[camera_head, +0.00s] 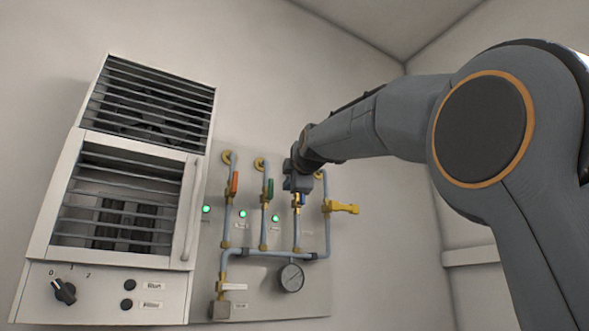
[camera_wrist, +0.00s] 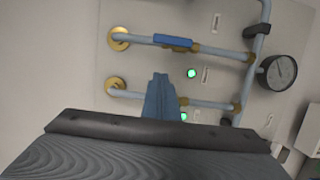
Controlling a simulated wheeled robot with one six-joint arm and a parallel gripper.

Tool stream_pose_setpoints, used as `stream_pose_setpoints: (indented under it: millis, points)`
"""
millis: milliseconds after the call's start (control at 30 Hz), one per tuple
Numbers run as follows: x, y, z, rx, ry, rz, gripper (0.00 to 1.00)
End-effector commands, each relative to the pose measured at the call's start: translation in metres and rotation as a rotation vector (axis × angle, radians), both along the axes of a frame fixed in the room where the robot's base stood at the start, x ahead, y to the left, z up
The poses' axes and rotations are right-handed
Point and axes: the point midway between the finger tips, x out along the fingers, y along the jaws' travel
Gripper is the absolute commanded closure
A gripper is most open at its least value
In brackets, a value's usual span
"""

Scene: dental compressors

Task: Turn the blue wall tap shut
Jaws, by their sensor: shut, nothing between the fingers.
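The blue tap (camera_wrist: 173,41) shows in the wrist view as a blue lever on the upper pipe. The lever lies along its pipe. My gripper (camera_wrist: 160,82) is shut and empty, its fingertips below the blue lever in that picture and apart from it, in front of the lower pipe. In the head view my gripper (camera_head: 299,178) is in front of the third pipe from the left and hides most of its tap. I cannot tell there whether it touches anything.
An orange-red lever (camera_head: 234,184) and a green lever (camera_head: 269,189) are on pipes to the left. A yellow lever (camera_head: 342,207) sticks out at the right. A gauge (camera_head: 291,278) hangs below. A louvred cabinet (camera_head: 115,190) stands at the left.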

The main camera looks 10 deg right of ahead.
Motion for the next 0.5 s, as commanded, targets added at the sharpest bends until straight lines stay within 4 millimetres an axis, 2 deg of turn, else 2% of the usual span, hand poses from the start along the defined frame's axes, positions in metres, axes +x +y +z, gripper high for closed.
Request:
stream_pose_setpoints:
  millis: [33, 200, 500]
  points:
    - [0.007, -0.003, 0.003, 0.001, 0.001, -0.001, 1.0]
    - [0.011, -0.025, 0.001, 0.002, 0.001, -0.004, 1.0]
    - [0.016, -0.038, 0.0, 0.0, 0.0, -0.002, 1.0]
